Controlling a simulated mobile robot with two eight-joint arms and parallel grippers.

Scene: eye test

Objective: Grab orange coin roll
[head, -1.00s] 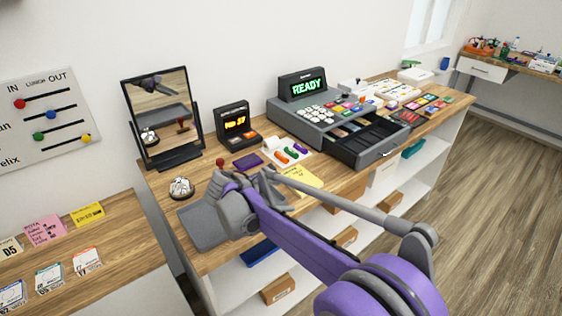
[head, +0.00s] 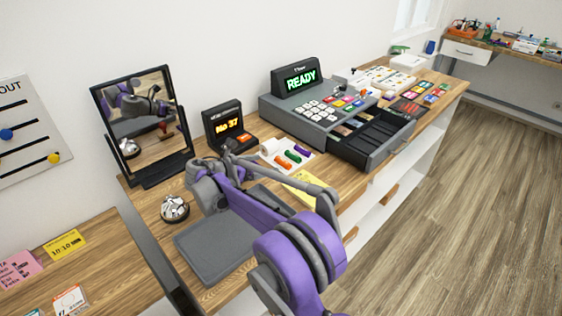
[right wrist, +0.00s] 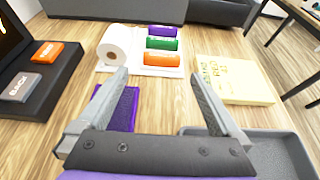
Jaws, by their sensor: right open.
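The orange coin roll (right wrist: 161,59) lies nearest in the right wrist view, in a row with a green roll (right wrist: 162,43) and a purple roll (right wrist: 163,31) on a white tray or card (right wrist: 143,69). In the head view the orange roll (head: 283,164) lies just right of my right gripper (head: 228,166). In the right wrist view my right gripper (right wrist: 160,76) is open and empty above the counter. Its fingers are short of the orange roll, which shows between and beyond their tips. My left gripper is not in view.
A purple pad (right wrist: 124,108) is partly behind a finger. A bell (head: 175,208), grey tray (head: 213,248), mirror (head: 148,108) and cash register with open drawer (head: 367,143) share the counter.

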